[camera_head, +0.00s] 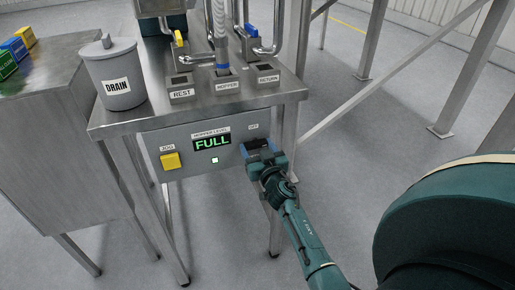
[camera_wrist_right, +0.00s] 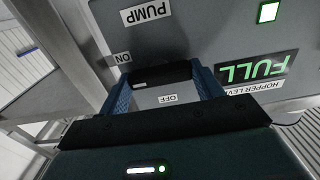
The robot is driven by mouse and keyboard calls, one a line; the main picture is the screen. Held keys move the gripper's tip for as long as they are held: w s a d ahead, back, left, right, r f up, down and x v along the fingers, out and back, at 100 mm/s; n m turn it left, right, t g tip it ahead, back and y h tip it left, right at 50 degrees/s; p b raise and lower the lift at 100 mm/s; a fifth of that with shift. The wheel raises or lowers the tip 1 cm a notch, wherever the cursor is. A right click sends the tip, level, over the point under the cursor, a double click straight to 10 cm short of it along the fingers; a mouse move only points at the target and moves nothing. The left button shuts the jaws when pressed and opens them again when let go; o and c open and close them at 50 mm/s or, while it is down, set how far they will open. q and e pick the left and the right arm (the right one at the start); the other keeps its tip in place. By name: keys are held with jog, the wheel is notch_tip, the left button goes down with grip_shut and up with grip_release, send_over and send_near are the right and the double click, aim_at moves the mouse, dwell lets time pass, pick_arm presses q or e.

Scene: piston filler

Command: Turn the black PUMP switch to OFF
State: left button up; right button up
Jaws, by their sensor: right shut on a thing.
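The control panel (camera_head: 190,155) is a grey box face under the steel table top. My right gripper (camera_head: 258,147) is at its right end and hides most of the black PUMP switch in the head view. In the right wrist view, the black PUMP switch (camera_wrist_right: 160,74) spans between the blue fingers of my right gripper (camera_wrist_right: 162,84), which is shut on it. The OFF label (camera_wrist_right: 168,99) shows between the fingers. The ON label (camera_wrist_right: 122,58) is beside the left finger, and the PUMP label (camera_wrist_right: 147,12) is above. My left gripper is out of view.
The panel also has a yellow JOG button (camera_head: 170,161) and a green FULL display (camera_head: 212,142). A grey DRAIN bucket (camera_head: 113,76) and pipework stand on the table top (camera_head: 150,118). Steel frame legs (camera_head: 372,40) stand at the back right; open floor lies below.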

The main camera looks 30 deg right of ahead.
pick_arm(q)
jog(key=shift+f, duration=0.1)
pick_arm(e)
jog(key=shift+n, duration=0.4)
jog(key=shift+c, duration=0.4)
jog(key=shift+n, duration=1)
jog(key=n+b, duration=0.1)
jog(key=n, duration=0.1)
jog(key=shift+n, duration=0.3)
jog(key=n, duration=0.3)
jog(key=shift+n+b, duration=0.35)
jog(key=shift+n, duration=0.05)
jog(key=n, duration=0.4)
jog(key=shift+b, duration=0.35)
pick_arm(q)
jog(key=shift+w+d+f+h, duration=0.2)
jog(key=shift+d+h, duration=0.1)
jog(key=shift+d, duration=0.2)
pick_arm(e)
jog(key=n, duration=0.4)
jog(key=shift+r+n, duration=0.1)
jog(key=shift+n, duration=0.5)
jog(key=o, duration=1)
